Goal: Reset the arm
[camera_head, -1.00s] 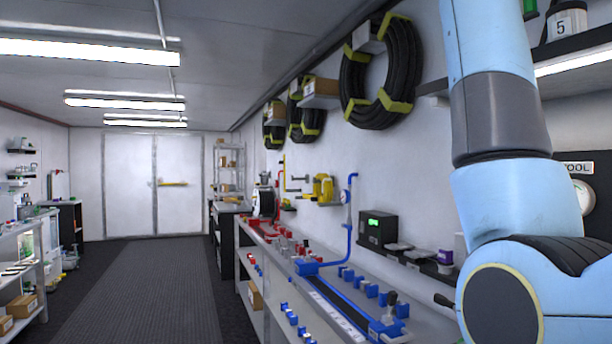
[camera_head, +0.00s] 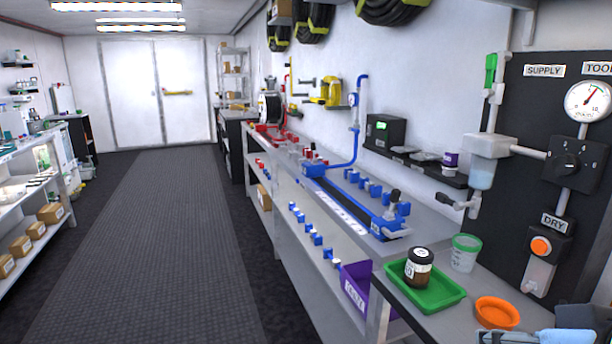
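No gripper shows clearly in the head view. A small light-blue and dark grey piece (camera_head: 566,335) shows at the bottom right edge; it may be part of my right arm, but too little of it is in view to tell. My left arm is not in view.
The near bench at right holds a green tray (camera_head: 428,292) with a brown jar (camera_head: 418,267), a clear green-rimmed cup (camera_head: 465,252) and an orange dish (camera_head: 497,312). A black gauge panel (camera_head: 530,100) stands behind. The aisle floor (camera_head: 150,240) at left is clear.

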